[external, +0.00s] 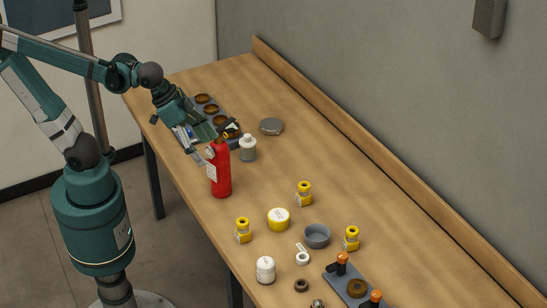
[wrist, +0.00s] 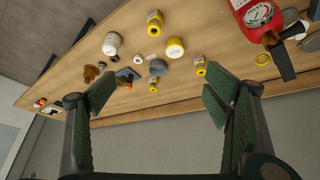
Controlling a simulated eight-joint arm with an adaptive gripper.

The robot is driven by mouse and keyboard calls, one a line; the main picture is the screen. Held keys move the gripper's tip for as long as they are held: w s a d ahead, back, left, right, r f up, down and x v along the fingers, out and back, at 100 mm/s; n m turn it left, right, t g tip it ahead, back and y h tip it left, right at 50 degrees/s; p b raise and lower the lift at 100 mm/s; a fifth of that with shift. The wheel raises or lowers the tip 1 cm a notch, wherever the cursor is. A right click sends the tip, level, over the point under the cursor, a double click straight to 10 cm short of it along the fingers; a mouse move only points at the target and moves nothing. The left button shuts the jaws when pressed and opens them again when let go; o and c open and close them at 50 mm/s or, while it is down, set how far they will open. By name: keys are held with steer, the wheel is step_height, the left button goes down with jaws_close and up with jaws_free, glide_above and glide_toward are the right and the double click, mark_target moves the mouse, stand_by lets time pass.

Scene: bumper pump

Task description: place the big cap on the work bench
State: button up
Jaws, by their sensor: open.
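I cannot tell for certain which round piece is the big cap. A flat grey disc (external: 271,126) lies on the work bench (external: 365,205) towards its far end. A grey round dish-like piece (external: 317,236) and a yellow round piece with a white top (external: 278,219) rest nearer the camera; both also show in the wrist view, the grey piece (wrist: 158,69) and the yellow one (wrist: 175,48). My gripper (wrist: 158,105) is open, with nothing between its fingers. In the external view it is near the red extinguisher, its fingertips partly hard to make out.
The red extinguisher (external: 220,170) stands upright beside a grey bottle (external: 248,150). A dark tray with brown round inserts (external: 211,109) lies behind my gripper. Small yellow pieces (external: 304,193), a white bottle (external: 265,269) and a fixture (external: 350,282) occupy the near end. The bench's right middle is clear.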

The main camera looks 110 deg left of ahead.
steer(key=s+d+f+m+t, duration=0.1)
steer(key=s+d+f+m, duration=0.1)
steer(key=s+d, duration=0.2)
steer(key=shift+s+d+h, duration=0.3)
steer(key=shift+d+h, duration=0.1)
steer(key=shift+d, duration=0.35)
